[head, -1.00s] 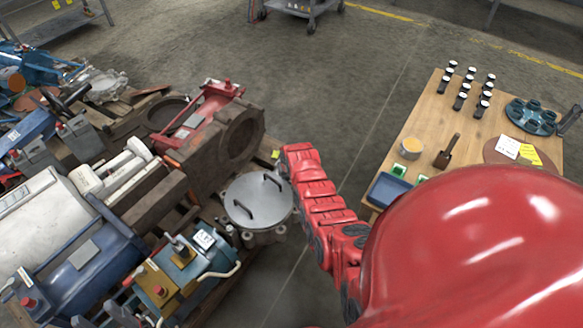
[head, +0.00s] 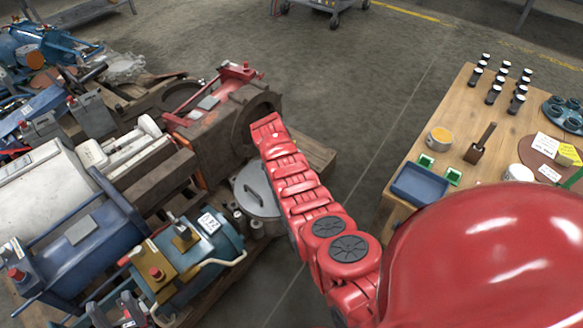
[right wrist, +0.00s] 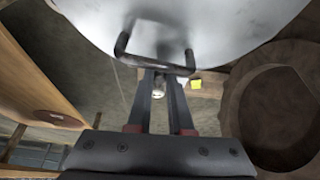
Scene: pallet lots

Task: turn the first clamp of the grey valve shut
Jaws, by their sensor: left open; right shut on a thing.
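My right gripper (right wrist: 160,76) is shut on this handle; the arm hides that spot in the head view. I cannot tell which clamp this is. My left gripper (head: 116,310) is open at the bottom left, by the blue-green motor, partly cut off.
A blue-green motor (head: 205,250) stands close in front of the valve. A rusty casting with a red frame (head: 228,110) stands behind it. A wooden table (head: 450,130) with a blue tray (head: 420,187) and several dark cylinders is at right. Bare floor lies between.

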